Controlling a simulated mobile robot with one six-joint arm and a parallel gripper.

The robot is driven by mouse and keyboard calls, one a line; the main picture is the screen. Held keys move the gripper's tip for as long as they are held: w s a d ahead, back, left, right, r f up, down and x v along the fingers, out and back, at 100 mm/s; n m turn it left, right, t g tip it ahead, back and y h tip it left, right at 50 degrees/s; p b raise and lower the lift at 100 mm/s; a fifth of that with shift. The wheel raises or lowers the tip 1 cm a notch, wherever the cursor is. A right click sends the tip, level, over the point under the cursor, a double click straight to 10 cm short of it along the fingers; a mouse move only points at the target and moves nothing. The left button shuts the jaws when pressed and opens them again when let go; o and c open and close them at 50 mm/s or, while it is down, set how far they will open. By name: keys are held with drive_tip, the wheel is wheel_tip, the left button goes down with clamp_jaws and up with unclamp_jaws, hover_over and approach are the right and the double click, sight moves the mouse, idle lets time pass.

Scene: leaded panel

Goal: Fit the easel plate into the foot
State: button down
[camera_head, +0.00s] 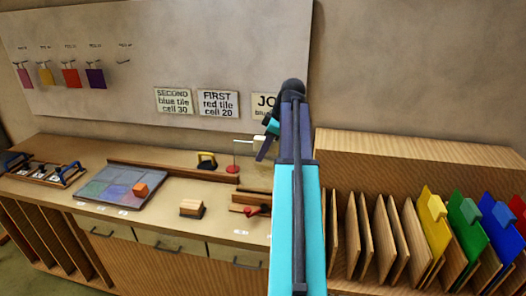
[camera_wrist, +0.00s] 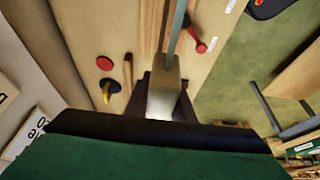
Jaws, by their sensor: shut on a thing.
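My gripper (camera_head: 264,146) hangs above the bench, right of its middle. In the wrist view its dark fingers (camera_wrist: 163,98) are shut on a pale block-like piece (camera_wrist: 164,82), which I take to be the easel plate. A thin grey-blue edge (camera_wrist: 178,32) runs up from it in that view. A wooden piece with a red handle (camera_head: 252,210), possibly the foot, lies on the bench below my gripper. Its red handle (camera_wrist: 200,45) also shows in the wrist view, right of the held piece and apart from it. My arm hides part of this area in the head view.
A grey panel board (camera_head: 110,190) with an orange block (camera_head: 140,190) lies on the bench at left. A small wooden block (camera_head: 191,208), a yellow-handled tool (camera_head: 207,160) and a red disc (camera_head: 232,168) stand nearby. A slotted rack with coloured sheets (camera_head: 435,225) is at right.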

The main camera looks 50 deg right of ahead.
drive_tip(key=c, duration=1.4)
unclamp_jaws()
drive_tip(key=shift+f, duration=0.1)
drive_tip(key=shift+c, duration=0.2)
drive_tip(key=b+v, duration=0.2)
drive_tip(key=v, duration=1)
drive_tip(key=shift+p+v, duration=0.6)
drive_tip(key=shift+v, duration=0.35)
drive_tip(key=shift+w, duration=0.1)
